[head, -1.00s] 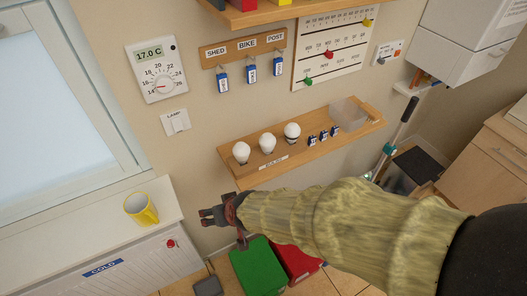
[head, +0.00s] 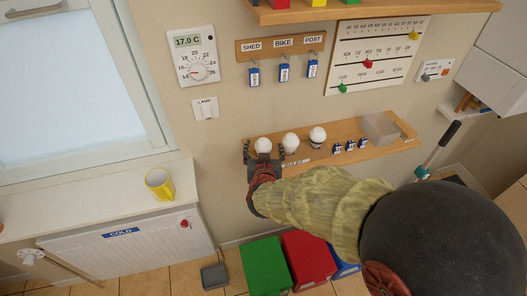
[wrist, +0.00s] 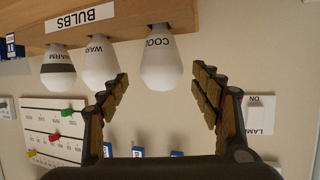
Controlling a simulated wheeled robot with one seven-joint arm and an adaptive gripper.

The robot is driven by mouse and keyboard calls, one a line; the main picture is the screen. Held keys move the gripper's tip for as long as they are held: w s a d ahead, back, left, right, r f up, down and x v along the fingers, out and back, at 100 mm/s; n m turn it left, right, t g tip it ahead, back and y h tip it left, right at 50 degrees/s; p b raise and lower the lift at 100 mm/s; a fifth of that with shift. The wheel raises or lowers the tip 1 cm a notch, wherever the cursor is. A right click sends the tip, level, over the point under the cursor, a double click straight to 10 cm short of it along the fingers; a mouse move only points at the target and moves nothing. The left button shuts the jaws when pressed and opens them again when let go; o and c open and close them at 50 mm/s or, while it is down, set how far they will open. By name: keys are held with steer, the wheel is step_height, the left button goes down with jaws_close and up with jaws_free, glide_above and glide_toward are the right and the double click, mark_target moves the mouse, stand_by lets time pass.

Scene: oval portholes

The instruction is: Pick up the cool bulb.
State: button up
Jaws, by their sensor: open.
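The cool bulb (wrist: 161,62) is white and reads "COOL" in the wrist view, which shows the scene upside down. In the head view it is the leftmost bulb (head: 263,145) on the wooden shelf (head: 385,150). My gripper (wrist: 160,74) is open, with one finger on each side of the cool bulb's rounded end and gaps still visible. In the head view my gripper (head: 264,155) is at the shelf's left end, hiding the bulb's lower part. Beside it stand a plain bulb marked "WARM" (wrist: 100,65) and a dark-banded bulb marked "WARM" (wrist: 57,68).
Small blue items (head: 350,146) and a clear bin (head: 382,127) occupy the shelf's right part. Key tags (head: 284,73) hang above. Green (head: 264,265) and red (head: 308,258) boxes are on the floor.

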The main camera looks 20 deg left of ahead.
steer(key=x, duration=0.3)
steer(key=shift+w+a+f, duration=0.2)
steer(key=shift+c, duration=1)
steer(key=c, duration=1)
